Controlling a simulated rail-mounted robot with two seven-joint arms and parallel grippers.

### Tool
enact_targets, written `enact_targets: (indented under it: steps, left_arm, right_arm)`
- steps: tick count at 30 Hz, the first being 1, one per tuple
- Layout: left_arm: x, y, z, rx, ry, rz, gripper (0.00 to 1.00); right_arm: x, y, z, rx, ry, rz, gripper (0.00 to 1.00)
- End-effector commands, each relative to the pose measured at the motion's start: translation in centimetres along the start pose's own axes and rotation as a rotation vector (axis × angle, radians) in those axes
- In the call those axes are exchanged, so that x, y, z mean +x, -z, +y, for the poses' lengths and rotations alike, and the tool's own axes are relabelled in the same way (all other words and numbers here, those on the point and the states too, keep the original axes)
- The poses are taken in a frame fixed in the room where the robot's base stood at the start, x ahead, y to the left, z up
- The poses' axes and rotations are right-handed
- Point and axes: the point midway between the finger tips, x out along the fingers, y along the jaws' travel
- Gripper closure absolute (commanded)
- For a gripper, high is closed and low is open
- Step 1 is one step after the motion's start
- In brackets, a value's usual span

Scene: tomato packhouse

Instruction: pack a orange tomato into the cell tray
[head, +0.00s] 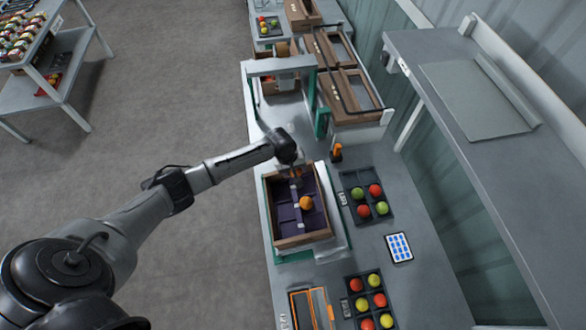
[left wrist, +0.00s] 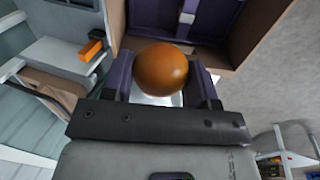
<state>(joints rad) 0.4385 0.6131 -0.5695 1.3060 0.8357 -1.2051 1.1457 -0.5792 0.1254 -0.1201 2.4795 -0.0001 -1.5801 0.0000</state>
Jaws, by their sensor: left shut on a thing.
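My left gripper (head: 296,168) is shut on an orange tomato (left wrist: 162,70), which sits between the two fingers in the left wrist view. In the head view this tomato is mostly hidden by the gripper, above the far end of a wooden crate. The crate holds a purple cell tray (head: 285,222) with pale dividers; in the left wrist view, part of the purple tray (left wrist: 215,25) shows beyond the tomato. Another orange tomato (head: 306,202) is at the tray's middle in the head view. My right gripper is not in view.
Dark trays with red and yellow-green tomatoes stand to the right (head: 346,182) and at the front (head: 352,297). A blue-and-white card (head: 399,247) lies on the bench. An orange-topped object (head: 336,152) stands by the crate's far corner. A grey shelf (head: 450,100) overhangs the right side.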

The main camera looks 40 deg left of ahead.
Motion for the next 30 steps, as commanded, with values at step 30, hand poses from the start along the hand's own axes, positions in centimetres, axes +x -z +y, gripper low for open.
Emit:
enact_targets:
  steps: [30]
  left_arm:
    - [10.1, 0.0, 0.0, 0.000, 0.000, 0.000, 0.58]
  right_arm:
    - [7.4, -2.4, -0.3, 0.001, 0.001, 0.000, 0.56]
